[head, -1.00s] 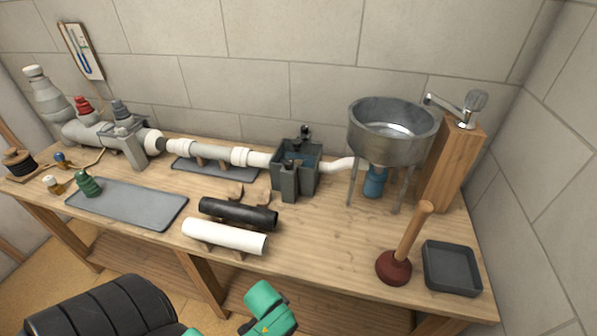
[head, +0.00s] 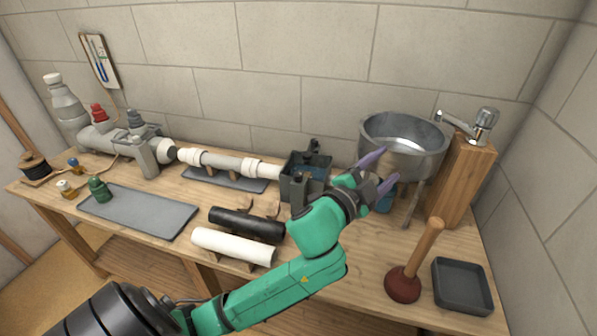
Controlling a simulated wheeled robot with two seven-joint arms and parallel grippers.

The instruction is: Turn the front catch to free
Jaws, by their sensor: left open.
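A dark grey open-topped box (head: 292,170) sits in the pipe line at the middle of the bench, with a bluish inside. A black catch (head: 314,146) stands at its back. The front catch (head: 298,190) looks like the dark upright piece on its front side; its exact setting is too small to tell. My left gripper (head: 378,172) has purple fingers spread apart and empty. It is in the air to the right of the box, in front of the metal basin. My green wrist overlaps the box's right edge in the picture. My right gripper is not in view.
The metal basin (head: 402,150) on legs stands right of the box, beside a wooden post with a tap (head: 480,122). White pipe (head: 262,169) runs left from the box. A black pipe (head: 246,224) and a white pipe (head: 233,246) lie in front. A plunger (head: 404,284) stands front right.

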